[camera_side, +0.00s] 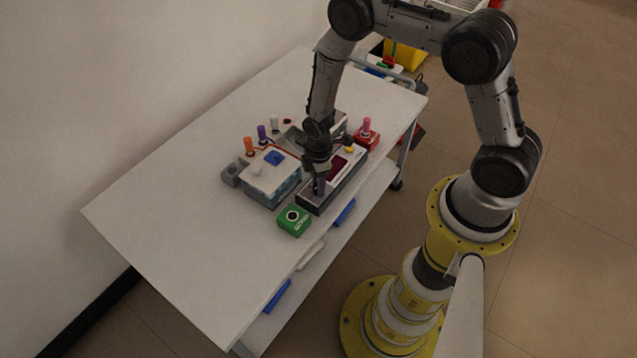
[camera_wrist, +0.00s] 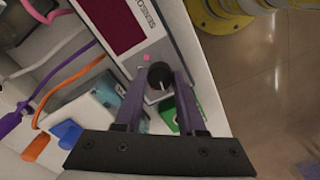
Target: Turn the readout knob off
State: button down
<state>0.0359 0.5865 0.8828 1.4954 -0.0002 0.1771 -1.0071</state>
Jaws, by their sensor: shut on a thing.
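The readout box (camera_wrist: 131,30) is grey with a dark red display and a black round knob (camera_wrist: 160,75) at its near end. The knob has a pale pointer line, and a small pink mark lies just above it in the wrist view. My gripper (camera_wrist: 161,82) has its two purple fingers on either side of the knob, shut on it. In the side view my gripper (camera_side: 319,187) points down at the near end of the readout box (camera_side: 345,173) and hides the knob. I cannot tell which setting the pointer marks.
A green box (camera_side: 294,220) with a round black top part sits close to the near end. A white-topped box (camera_side: 270,172) with a blue piece stands to the left. Coloured plugs and cables lie behind. A red box (camera_side: 367,138) is at right. The table's left half is clear.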

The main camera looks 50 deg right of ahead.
jog(key=shift+r, duration=0.1)
dwell(0.4)
jog(key=c, duration=0.5)
grip_release()
notch_tip(320, 180, up, 14)
